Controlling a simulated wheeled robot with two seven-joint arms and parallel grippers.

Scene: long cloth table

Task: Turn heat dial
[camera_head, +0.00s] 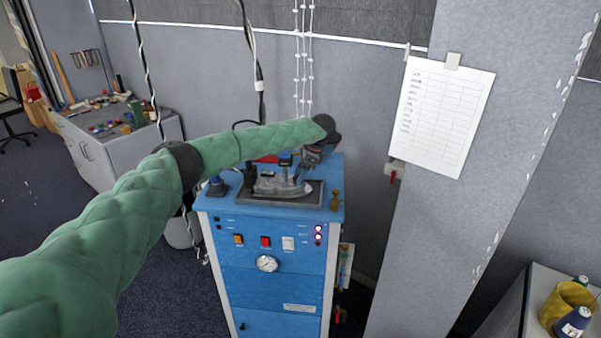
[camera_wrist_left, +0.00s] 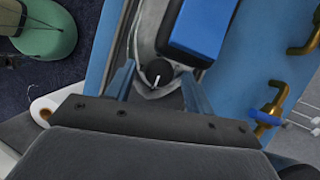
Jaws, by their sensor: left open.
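In the head view, the iron (camera_head: 277,186) rests on a dark plate on top of a blue cabinet (camera_head: 268,290). My right gripper is not in view.
Brass fittings (camera_wrist_left: 284,95) stand at the right in the wrist view. The cabinet front has switches and a gauge (camera_head: 267,264). A grey pillar (camera_head: 440,220) stands to the right.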

